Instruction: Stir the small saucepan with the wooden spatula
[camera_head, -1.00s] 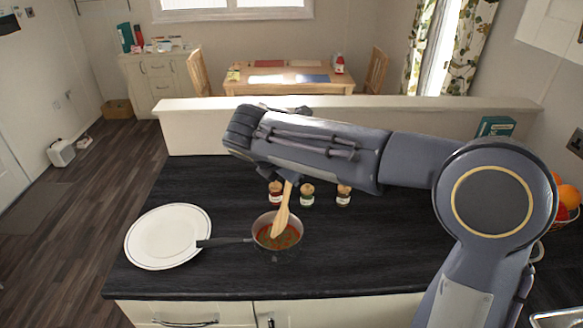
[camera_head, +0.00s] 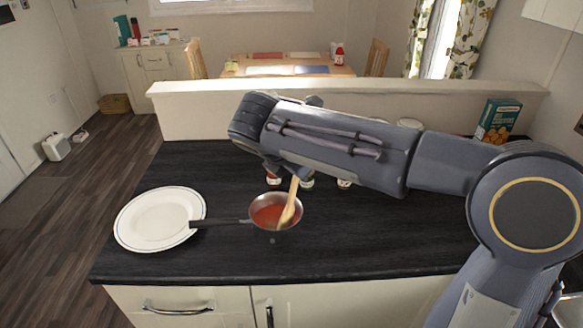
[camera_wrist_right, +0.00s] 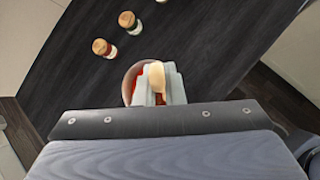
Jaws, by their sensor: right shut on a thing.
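The small saucepan (camera_head: 262,225) stands on the dark counter with red sauce in it, its dark handle (camera_head: 221,223) pointing left toward a plate. The wooden spatula (camera_head: 290,206) stands tilted in the pan, its lower end in the sauce. My right gripper (camera_head: 299,174) is shut on the spatula's upper part above the pan, mostly hidden under my arm in the head view. In the right wrist view the gripper (camera_wrist_right: 159,85) hides much of the pan (camera_wrist_right: 130,82), and the spatula (camera_wrist_right: 156,76) shows between the fingers. My left gripper is not in view.
A white plate (camera_head: 158,219) lies left of the pan. Spice jars (camera_head: 273,178) stand just behind the pan, partly hidden by my arm; two show in the wrist view (camera_wrist_right: 104,48). A teal box (camera_head: 497,122) stands at the back right. The counter right of the pan is clear.

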